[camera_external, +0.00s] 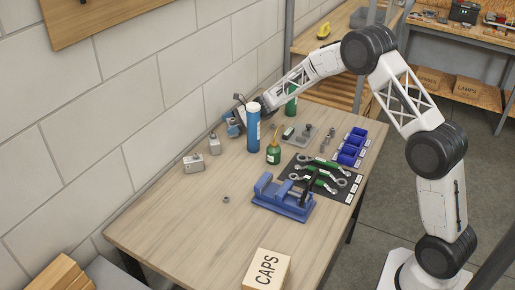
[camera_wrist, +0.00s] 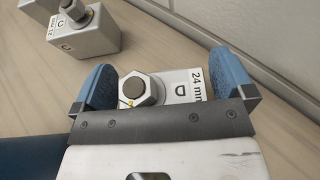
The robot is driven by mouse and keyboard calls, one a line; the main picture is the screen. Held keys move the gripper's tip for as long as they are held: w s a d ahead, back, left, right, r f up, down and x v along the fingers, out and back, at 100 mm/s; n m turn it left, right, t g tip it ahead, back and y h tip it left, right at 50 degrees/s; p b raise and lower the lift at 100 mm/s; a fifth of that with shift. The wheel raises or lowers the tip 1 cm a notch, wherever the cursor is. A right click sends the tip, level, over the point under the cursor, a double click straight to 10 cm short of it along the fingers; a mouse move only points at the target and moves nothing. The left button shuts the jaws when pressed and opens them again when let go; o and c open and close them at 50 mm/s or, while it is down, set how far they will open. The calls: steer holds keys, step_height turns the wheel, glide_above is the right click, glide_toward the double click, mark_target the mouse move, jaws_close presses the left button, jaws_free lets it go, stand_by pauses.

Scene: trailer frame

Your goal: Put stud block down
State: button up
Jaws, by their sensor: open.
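The fingers are spread, with a visible gap on the left side of the block; contact on the right is hard to tell. The gripper's front plate hides the block's near part. In the external view my gripper (camera_external: 235,124) is low at the table's wall side, behind a blue bottle; block D cannot be made out there.
Grey block C (camera_wrist: 90,38) stands left of my gripper; two grey blocks (camera_external: 194,163) (camera_external: 214,145) show on the table. The blue bottle (camera_external: 253,130), a green bottle (camera_external: 291,100) and a small green oil can (camera_external: 273,153) stand close. The table's front left is mostly clear.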

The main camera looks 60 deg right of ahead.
steer(key=shift+r, duration=0.15)
steer(key=v, duration=1.2)
stand_by(0.7)
